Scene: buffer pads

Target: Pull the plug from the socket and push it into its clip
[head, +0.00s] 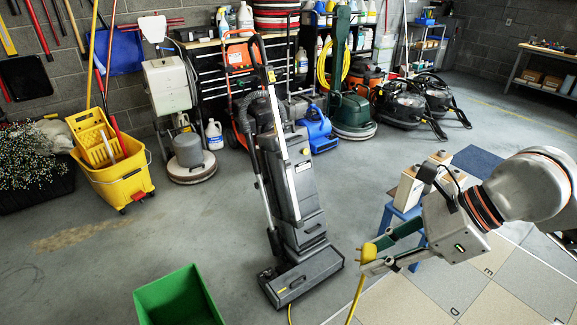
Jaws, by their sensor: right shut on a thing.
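My right gripper (369,257), coming in from the right, is shut on a yellow plug (368,252) and holds it in open air, between the upright floor machine and the blue stand. A yellow cord (356,298) hangs from the plug down past the bottom edge. The grey upright machine (302,180) stands left of the gripper, apart from it. Pale boxes (408,188) stand on a blue stand (389,216), partly behind my right arm; I cannot tell whether a socket is on them. I cannot make out the clip. My left gripper is not in view.
A green bin (178,297) stands on the floor at the bottom left. A yellow mop bucket (115,170) is at the left. Floor machines, including a green one (350,112), line the back. Light floor tiles (405,302) lie below my right arm.

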